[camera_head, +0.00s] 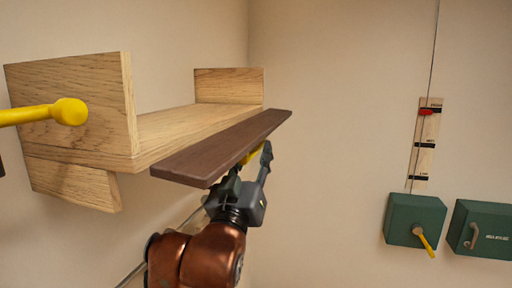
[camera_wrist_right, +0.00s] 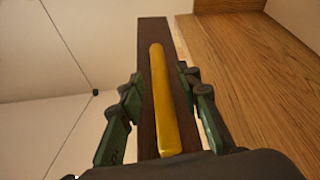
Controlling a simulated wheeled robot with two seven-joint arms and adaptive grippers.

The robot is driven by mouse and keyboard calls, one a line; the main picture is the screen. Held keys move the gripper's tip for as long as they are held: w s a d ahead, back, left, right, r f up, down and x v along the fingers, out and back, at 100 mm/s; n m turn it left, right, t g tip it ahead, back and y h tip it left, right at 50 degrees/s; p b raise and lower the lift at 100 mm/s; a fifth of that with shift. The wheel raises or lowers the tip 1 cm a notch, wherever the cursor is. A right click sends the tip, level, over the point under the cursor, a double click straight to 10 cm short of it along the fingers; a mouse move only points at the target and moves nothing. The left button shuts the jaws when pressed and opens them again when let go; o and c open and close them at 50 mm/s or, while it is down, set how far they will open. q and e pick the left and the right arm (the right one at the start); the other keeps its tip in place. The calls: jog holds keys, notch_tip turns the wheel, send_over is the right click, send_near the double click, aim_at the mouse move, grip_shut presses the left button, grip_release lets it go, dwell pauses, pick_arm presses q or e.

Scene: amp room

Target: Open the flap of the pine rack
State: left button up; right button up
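The pine rack (camera_head: 190,125) is fixed to the wall at the left of the head view. Its dark brown flap (camera_head: 222,148) lies along the front edge, its broad face showing from above, apparently swung outward. A yellow bar handle (camera_wrist_right: 163,100) runs along the flap (camera_wrist_right: 152,30) in the right wrist view; in the head view only a bit of it (camera_head: 250,155) shows under the flap. My right gripper (camera_head: 258,162) is below the flap. In the wrist view its fingers (camera_wrist_right: 163,112) are spread on both sides of the handle, with gaps. My left gripper is not in view.
A yellow rod with a round knob (camera_head: 68,111) crosses in front of the rack's left end. Two green boxes (camera_head: 414,220) (camera_head: 485,230) and a marked wooden strip (camera_head: 426,150) are on the right wall. The space between rack and boxes is clear.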

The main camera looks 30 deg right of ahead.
jog(key=shift+w+d+r, duration=0.3)
jog(key=shift+w+d, duration=0.15)
jog(key=shift+w, duration=0.05)
jog(key=shift+c, duration=0.6)
grip_shut()
